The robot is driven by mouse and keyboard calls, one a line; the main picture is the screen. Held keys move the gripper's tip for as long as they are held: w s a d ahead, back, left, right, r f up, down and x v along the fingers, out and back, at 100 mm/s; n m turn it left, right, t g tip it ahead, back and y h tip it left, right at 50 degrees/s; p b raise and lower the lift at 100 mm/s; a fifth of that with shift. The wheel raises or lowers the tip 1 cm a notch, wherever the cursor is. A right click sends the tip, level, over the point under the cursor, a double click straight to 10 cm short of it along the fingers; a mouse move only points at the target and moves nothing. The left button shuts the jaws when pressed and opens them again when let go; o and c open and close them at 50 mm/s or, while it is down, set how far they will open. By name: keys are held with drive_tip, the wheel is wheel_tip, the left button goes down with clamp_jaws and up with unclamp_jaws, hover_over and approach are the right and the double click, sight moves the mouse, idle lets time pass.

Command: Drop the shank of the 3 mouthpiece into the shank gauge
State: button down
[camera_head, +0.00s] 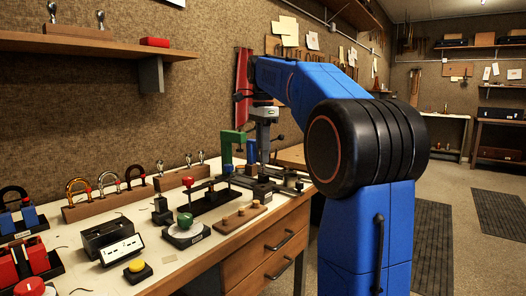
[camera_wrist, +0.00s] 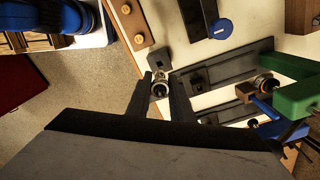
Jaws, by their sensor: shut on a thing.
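My gripper (camera_wrist: 160,94) points down over the workbench, its two dark fingers shut on a silver, round-rimmed mouthpiece (camera_wrist: 160,89). The mouthpiece sits between the fingertips; no number on it is readable. In the head view my gripper (camera_head: 263,172) is above the bench's far right part, and the held mouthpiece is too small to make out. A black block (camera_wrist: 159,62) shows just beyond the fingertips in the wrist view. I cannot tell whether it is the shank gauge, nor whether the shank is in any hole; the shank is hidden beneath the rim.
A green clamp-like piece (camera_head: 226,146) stands left of my gripper and shows large in the wrist view (camera_wrist: 299,98). A wooden block with pegs (camera_head: 239,217) lies near the bench's front edge. A green-knobbed device (camera_head: 186,228) and a wooden rack (camera_head: 100,206) stand further left.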

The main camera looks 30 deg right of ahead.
sight(263, 168)
drive_tip(key=shift+f, duration=1.75)
drive_tip(key=shift+f, duration=1.05)
idle(1.5)
drive_tip(key=c, duration=1.5)
unclamp_jaws()
drive_tip(key=shift+r, duration=0.1)
